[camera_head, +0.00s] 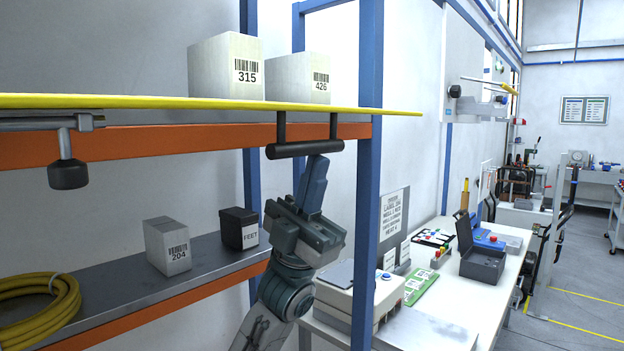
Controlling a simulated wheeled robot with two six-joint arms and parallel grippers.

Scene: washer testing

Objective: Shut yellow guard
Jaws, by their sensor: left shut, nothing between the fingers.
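The yellow guard (200,102) shows edge-on as a thin, nearly level yellow strip across the upper left, in front of the shelf rack. A black bar handle (290,150) hangs below it on two short posts. My left gripper (318,160) points upward from below, its fingers shut and empty. Its tips are at the right part of the handle and overlap it in the view; I cannot tell whether they touch. A grey bracket with a dark knob (68,174) hangs under the guard's left part. My right gripper is not in view.
The rack has orange beams and a blue post (368,200). Boxes 315 (215,70) and 426 (297,85) appear above the guard's edge. The lower shelf holds box 204 (166,250), a black bin (238,228) and a coiled yellow hose (35,305). A cluttered white workbench (430,320) stands right.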

